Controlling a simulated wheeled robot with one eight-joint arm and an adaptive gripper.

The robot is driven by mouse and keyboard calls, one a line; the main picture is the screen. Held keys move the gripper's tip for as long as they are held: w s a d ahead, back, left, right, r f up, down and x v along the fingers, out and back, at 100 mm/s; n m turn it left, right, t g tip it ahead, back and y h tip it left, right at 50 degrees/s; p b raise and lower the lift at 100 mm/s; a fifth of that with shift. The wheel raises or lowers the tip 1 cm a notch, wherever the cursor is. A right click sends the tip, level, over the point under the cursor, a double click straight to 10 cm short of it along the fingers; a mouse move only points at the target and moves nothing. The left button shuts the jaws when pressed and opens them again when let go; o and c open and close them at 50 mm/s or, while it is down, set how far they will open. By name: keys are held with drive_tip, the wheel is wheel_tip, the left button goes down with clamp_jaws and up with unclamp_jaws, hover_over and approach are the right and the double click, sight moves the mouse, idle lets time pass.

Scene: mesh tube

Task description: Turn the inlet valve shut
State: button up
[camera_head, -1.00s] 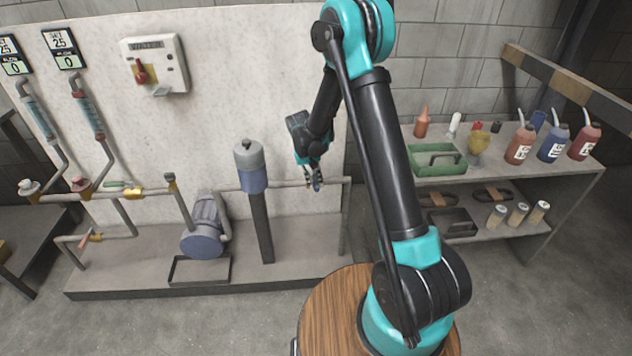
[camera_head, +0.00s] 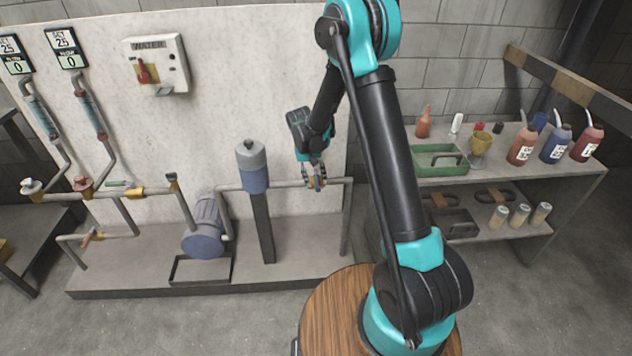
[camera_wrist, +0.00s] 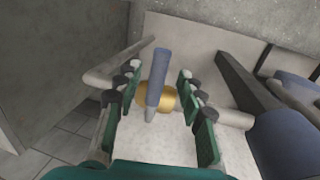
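The inlet valve has a brass body (camera_wrist: 166,97) and a blue lever handle (camera_wrist: 157,72) on a grey pipe (camera_wrist: 232,118). In the wrist view the lever stands between the two fingers of my gripper (camera_wrist: 159,78), with gaps on both sides. The gripper is open and holds nothing. In the head view my gripper (camera_head: 316,184) is at the horizontal pipe, right of the grey-capped blue filter housing (camera_head: 252,168). The valve is small there and partly hidden by the fingers.
A dark post (camera_head: 260,228) holds up the filter housing, with a blue pump (camera_head: 203,238) to its left. A switch box (camera_head: 157,65) is on the pale panel. A shelf with bottles and a green tray (camera_head: 438,160) stands right of my arm.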

wheel_tip(320, 180, up, 10)
drive_tip(key=a, duration=0.2)
drive_tip(key=shift+r, duration=0.2)
drive_tip(key=shift+s, duration=0.1)
drive_tip(key=s+d+r+t+y, duration=0.1)
drive_tip(key=s+d+r, duration=0.1)
drive_tip(key=s+d, duration=0.4)
drive_tip(key=s+d+r+t+y, duration=0.1)
drive_tip(key=s+d+r, duration=0.2)
drive_tip(key=s+d, duration=0.4)
drive_tip(key=s+d+f+t, duration=0.1)
drive_tip(key=s+d, duration=0.2)
drive_tip(key=s, duration=0.4)
drive_tip(key=s+d+f+t, duration=0.1)
drive_tip(key=s+d+f, duration=0.1)
drive_tip(key=s, duration=0.5)
drive_tip(key=shift+s+d+f+m, duration=0.3)
drive_tip(key=shift+s+d, duration=0.05)
drive_tip(key=shift+d, duration=0.25)
drive_tip(key=shift+c, duration=0.6)
